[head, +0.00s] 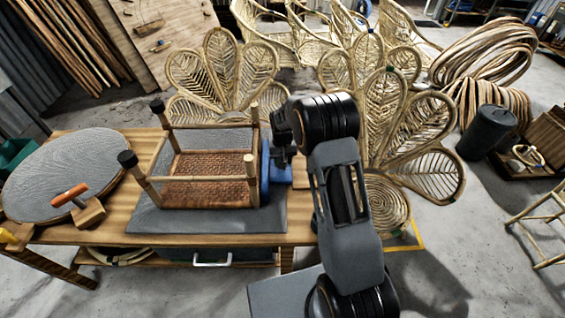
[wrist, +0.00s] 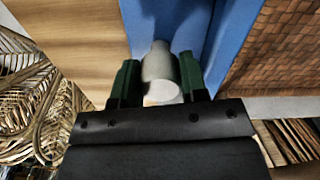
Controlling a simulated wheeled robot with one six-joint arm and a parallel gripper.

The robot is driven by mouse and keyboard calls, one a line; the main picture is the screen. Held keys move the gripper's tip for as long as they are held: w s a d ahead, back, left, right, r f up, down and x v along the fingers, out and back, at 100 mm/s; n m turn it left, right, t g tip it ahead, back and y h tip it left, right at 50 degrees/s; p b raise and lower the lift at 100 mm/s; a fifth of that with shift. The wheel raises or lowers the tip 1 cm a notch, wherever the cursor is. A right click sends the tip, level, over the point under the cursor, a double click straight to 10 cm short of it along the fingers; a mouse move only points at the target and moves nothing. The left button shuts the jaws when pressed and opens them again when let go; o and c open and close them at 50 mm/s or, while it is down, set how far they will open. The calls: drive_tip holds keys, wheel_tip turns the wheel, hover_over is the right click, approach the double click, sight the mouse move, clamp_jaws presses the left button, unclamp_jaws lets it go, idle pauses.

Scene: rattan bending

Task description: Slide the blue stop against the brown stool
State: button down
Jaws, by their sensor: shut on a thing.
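The brown stool (head: 210,192) lies upturned on a grey mat (head: 150,219) on the wooden table, its woven brown seat low between raised legs. The blue stop (head: 266,176) stands at the stool's right side in the head view. In the wrist view the blue stop (wrist: 178,20) runs beside the woven seat (wrist: 277,45); I cannot tell whether they touch. My gripper (head: 284,156) is at the blue stop, partly hidden by my arm. In the wrist view my gripper's green fingers (wrist: 160,80) are shut on a pale round knob (wrist: 160,70) in front of the blue stop.
A round grey disc (head: 70,172) and an orange-handled tool (head: 70,196) lie on the table's left. Rattan chair backs (head: 395,125) stand close behind and right of the table. Bare table wood (wrist: 75,35) shows left of the stop in the wrist view.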

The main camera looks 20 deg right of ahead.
drive_tip(key=c, duration=0.6)
unclamp_jaws()
drive_tip(key=shift+a, duration=0.1)
drive_tip(key=shift+c, duration=0.2)
wheel_tip(320, 180, up, 14)
drive_tip(key=shift+b, duration=0.3)
drive_tip(key=shift+f, duration=0.1)
